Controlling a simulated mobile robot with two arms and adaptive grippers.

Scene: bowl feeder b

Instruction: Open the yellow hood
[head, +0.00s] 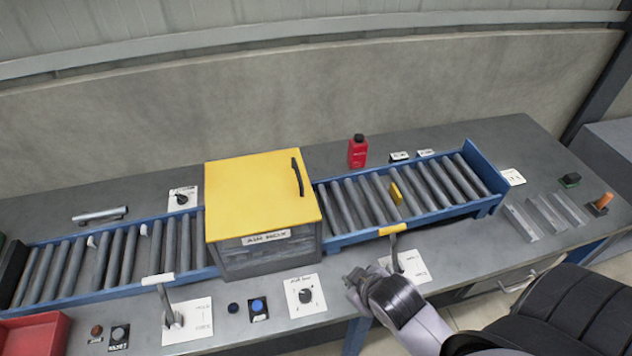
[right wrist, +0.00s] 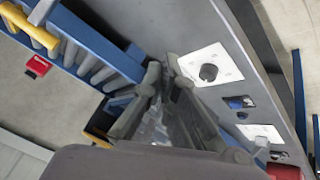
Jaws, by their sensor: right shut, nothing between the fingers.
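The yellow hood (head: 255,190) lies closed as a flat lid on a dark see-through box labelled AIR BOX (head: 270,255). A black bar handle (head: 297,177) stands on the hood near its right edge. My right gripper (head: 355,283) is shut and empty, in front and to the right of the box, beside the yellow-topped lever (head: 393,245). It is apart from the hood. In the right wrist view its fingers (right wrist: 163,68) are together, and a yellow strip at lower left is mostly hidden. My left gripper is not in view.
Roller conveyors with blue rails (head: 415,215) run on both sides of the box. A red bottle (head: 357,151) stands behind the right conveyor. A knob plate (head: 305,296), a blue button (head: 258,306) and a white-topped lever (head: 165,295) line the front. A red tray (head: 35,335) is at left.

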